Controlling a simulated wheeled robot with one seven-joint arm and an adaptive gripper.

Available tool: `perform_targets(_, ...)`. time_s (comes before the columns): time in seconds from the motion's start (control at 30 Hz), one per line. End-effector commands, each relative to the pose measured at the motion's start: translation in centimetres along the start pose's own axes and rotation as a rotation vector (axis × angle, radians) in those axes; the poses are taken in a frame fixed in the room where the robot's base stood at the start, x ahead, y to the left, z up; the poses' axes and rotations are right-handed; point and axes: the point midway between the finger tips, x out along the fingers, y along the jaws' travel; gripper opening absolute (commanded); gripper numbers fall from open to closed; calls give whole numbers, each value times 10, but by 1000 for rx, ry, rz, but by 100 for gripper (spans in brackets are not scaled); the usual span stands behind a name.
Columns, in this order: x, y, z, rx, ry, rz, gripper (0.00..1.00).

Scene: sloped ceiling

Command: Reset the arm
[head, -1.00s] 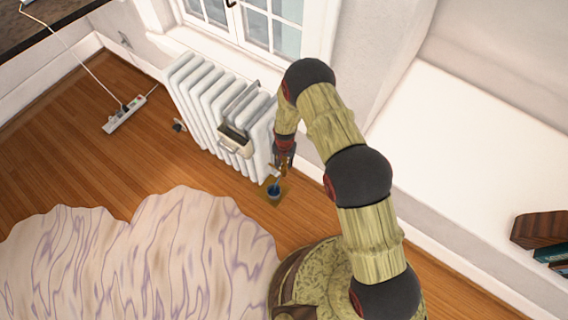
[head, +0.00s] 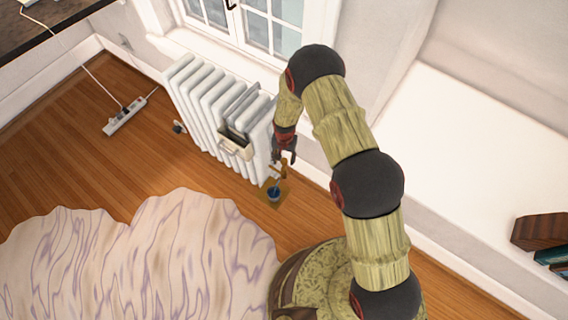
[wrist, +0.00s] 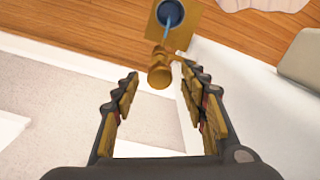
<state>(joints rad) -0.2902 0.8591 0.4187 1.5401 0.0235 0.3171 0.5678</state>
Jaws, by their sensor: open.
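My gripper (head: 285,152) hangs at the end of my bent arm, beside the right end of the white radiator. In the wrist view my gripper (wrist: 160,105) has its two fingers spread wide, with nothing held between them. The blue cup (head: 273,193) also shows on the floor in the head view, below my gripper.
A white radiator (head: 205,105) with a small box (head: 235,146) hung on it stands under the window. A power strip (head: 125,115) lies on the wood floor. A pale rug (head: 130,260) covers the lower left. A white ledge (head: 460,150) runs along the right, with books (head: 545,235).

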Motion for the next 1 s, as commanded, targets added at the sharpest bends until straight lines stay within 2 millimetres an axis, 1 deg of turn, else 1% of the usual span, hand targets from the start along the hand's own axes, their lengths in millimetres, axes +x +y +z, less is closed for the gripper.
perform_targets(0.03,-11,0,-1,0,1,-1,43)
perform_targets(0.1,-23,0,0,0,1,-1,43)
perform_targets(0.2,-38,0,0,0,0,0,43)
perform_targets(0.3,-48,0,0,0,0,0,43)
perform_targets(0.5,-55,0,0,0,-1,1,43)
perform_targets(0.77,-55,1,2,-27,-6,4,43)
perform_targets(0.83,-55,5,8,-70,-30,18,43)
perform_targets(0.93,-51,23,34,-131,-96,55,43)
perform_targets(1.0,-53,36,54,-173,-146,79,43)
